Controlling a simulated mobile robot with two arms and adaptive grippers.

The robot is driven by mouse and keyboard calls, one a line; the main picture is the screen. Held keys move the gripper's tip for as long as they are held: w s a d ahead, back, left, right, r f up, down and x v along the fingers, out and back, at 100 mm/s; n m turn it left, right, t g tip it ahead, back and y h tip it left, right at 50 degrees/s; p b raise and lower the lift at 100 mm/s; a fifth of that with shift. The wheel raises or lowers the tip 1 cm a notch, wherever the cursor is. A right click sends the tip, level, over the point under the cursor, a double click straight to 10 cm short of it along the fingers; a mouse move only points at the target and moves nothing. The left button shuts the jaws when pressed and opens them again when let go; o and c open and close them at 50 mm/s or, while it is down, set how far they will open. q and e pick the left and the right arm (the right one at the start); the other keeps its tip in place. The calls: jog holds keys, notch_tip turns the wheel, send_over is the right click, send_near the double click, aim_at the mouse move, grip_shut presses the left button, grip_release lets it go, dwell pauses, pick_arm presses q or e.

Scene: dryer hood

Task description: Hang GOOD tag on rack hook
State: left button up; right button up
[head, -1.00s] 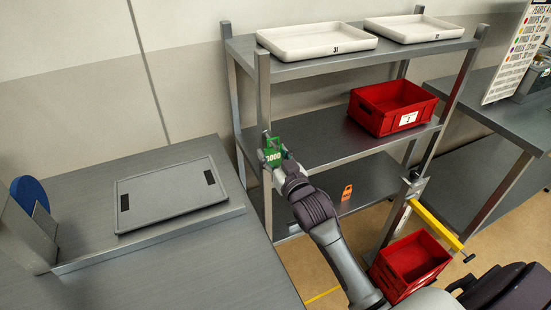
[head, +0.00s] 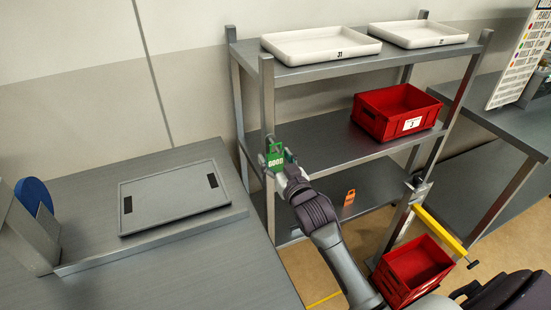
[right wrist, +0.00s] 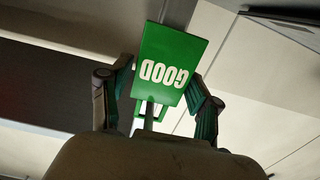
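The green GOOD tag (head: 275,161) is at the rack's front left post (head: 267,100), with its handle upward and its lettering upright in the head view. In the right wrist view the tag (right wrist: 170,68) appears upside down, and a short pale rod shows at its handle. It looks hung there, though the contact with the hook is too small to tell. My right gripper (head: 278,160) is open, its fingers spread on either side of the tag. Both fingers (right wrist: 156,105) show apart from each other in the right wrist view. My left gripper is not in view.
An orange tag (head: 349,197) is at the lower shelf. A red bin (head: 398,110) stands on the middle shelf and white trays (head: 320,44) on top. Another red bin (head: 414,270) stands below a yellow bar (head: 438,231). A grey tray (head: 172,197) lies on the left table.

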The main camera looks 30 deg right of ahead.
jog(key=shift+o, duration=0.8)
